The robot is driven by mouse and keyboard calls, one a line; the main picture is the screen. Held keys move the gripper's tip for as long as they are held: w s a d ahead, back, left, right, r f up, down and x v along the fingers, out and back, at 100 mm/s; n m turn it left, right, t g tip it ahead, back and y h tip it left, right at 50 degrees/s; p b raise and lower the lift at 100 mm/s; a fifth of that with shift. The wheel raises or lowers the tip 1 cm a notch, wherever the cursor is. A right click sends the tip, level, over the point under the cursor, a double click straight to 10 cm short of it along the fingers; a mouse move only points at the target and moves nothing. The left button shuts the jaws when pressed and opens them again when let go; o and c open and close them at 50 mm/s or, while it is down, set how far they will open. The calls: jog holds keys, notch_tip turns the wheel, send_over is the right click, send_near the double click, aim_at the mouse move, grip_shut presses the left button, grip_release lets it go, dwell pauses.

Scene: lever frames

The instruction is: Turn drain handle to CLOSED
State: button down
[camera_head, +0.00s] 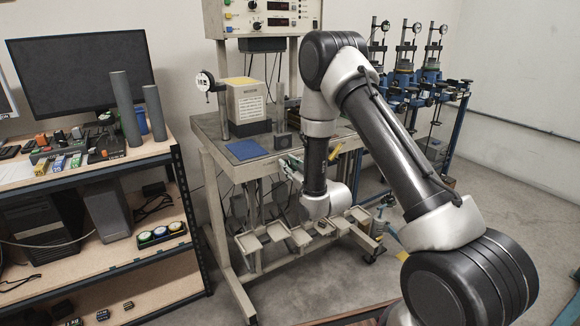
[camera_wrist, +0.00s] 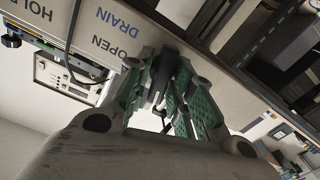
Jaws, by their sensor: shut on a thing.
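The drain handle (camera_wrist: 163,66) is a dark lever in the wrist view, beside a pale panel (camera_wrist: 85,28) printed with DRAIN in blue and OPEN below it. My gripper (camera_wrist: 165,88) has green-padded fingers on either side of the handle and is shut on it. The fingers hide part of the handle, and a CLOSED mark is not visible. In the head view my gripper (camera_head: 291,170) is at the front of the test bench (camera_head: 222,150), partly behind my wrist. The handle cannot be made out there.
A blue pad (camera_head: 246,150) and a boxy instrument (camera_head: 246,104) are on the bench top. Several pale trays (camera_head: 277,231) stick out low at its front. A shelf unit (camera_head: 100,176) with a monitor (camera_head: 80,72) stands at left. Blue-framed apparatus (camera_head: 432,85) stands at right.

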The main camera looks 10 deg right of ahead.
jog(key=n, duration=0.5)
jog(key=shift+a+f+n, duration=0.1)
jog(key=shift+n, duration=0.3)
dwell(0.4)
jog(key=c, duration=1.4)
grip_release()
jog(key=shift+c, duration=0.2)
jog(key=shift+s, duration=0.1)
jog(key=v, duration=1.2)
